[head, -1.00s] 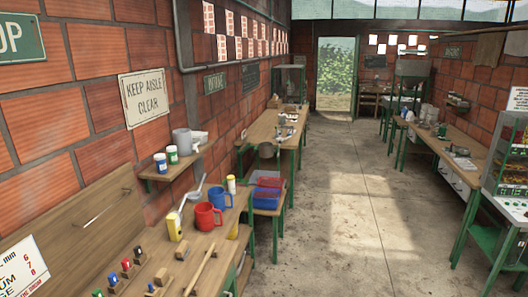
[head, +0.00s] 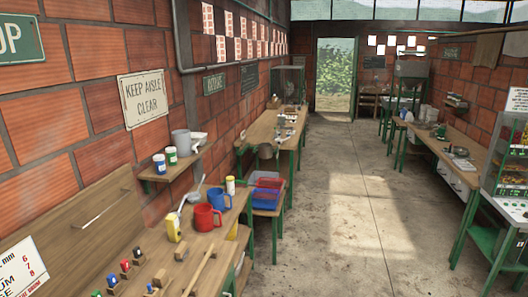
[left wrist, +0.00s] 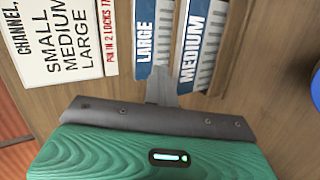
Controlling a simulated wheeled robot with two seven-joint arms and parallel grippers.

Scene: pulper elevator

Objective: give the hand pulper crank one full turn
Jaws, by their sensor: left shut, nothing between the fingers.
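I cannot pick out the hand pulper or its crank for certain in either view. Small metal items (head: 283,133) stand on the far left bench, too small to tell apart. My left gripper (left wrist: 162,88) shows in the left wrist view, with its green body below and grey finger part above. It is shut and empty, and its tip is in front of two upright gauge pieces labelled LARGE (left wrist: 145,38) and MEDIUM (left wrist: 195,45). I cannot tell whether it touches them. Neither gripper shows in the head view.
A long bench (head: 440,146) lines the right wall. The concrete aisle (head: 345,215) between is clear.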

